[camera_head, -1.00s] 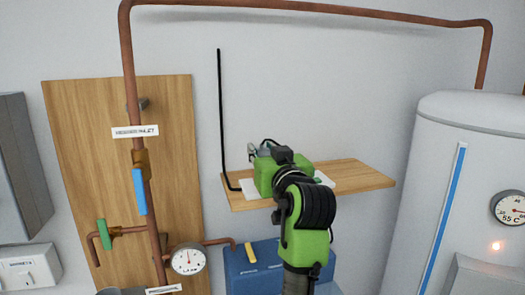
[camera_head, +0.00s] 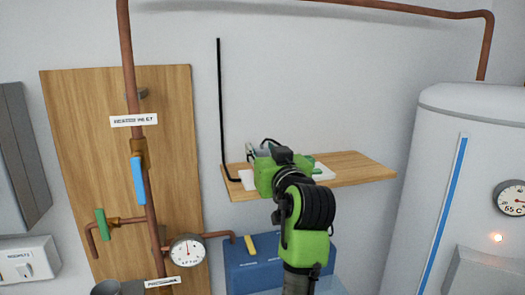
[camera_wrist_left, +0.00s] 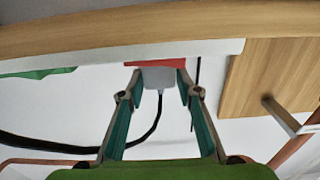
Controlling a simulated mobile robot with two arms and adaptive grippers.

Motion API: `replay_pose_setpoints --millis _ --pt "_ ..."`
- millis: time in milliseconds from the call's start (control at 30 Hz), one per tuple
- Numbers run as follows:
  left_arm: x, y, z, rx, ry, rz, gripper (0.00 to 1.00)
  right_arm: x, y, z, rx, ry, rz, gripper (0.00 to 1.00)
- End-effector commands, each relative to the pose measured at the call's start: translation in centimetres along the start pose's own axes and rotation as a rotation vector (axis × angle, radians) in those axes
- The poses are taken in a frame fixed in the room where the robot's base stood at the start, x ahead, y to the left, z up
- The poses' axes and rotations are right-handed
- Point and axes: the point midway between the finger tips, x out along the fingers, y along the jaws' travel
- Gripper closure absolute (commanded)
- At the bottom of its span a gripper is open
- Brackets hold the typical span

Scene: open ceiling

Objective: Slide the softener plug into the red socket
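The softener plug (camera_wrist_left: 158,78) is a pale grey block with a black cord, between the teal fingers of my left gripper (camera_wrist_left: 160,72) in the left wrist view. The fingertips lie against its two sides. The red socket (camera_wrist_left: 155,64) is directly beyond the plug, on the edge of a white strip (camera_wrist_left: 215,49). The plug's front meets or nearly meets the red face; how deep it sits is hidden. In the head view, my left gripper (camera_head: 258,151) is over the white strip (camera_head: 322,172) and hides the plug and socket. My right gripper is out of view.
The strip lies on a wooden shelf (camera_head: 365,170). A black cable (camera_head: 221,110) runs up the wall at its left. Copper pipes (camera_head: 130,70) and a gauge (camera_head: 187,250) are at left, a white tank (camera_head: 455,150) at right, a blue box (camera_head: 245,275) below.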

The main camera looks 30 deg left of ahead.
Motion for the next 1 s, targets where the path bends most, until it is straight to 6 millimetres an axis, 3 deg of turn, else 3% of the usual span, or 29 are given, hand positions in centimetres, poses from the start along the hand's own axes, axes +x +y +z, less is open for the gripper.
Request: replay_pose_setpoints --millis 433,800,1000 --pt "0.0 0.0 -0.6 -0.002 0.002 0.000 0.55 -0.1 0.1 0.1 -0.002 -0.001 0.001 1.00" --pt "0.2 0.0 -7.2 -0.005 0.002 0.001 0.55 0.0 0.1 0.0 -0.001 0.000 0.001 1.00" --pt "0.3 0.0 -9.5 -0.001 0.000 0.000 0.55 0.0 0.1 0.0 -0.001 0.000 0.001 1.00"
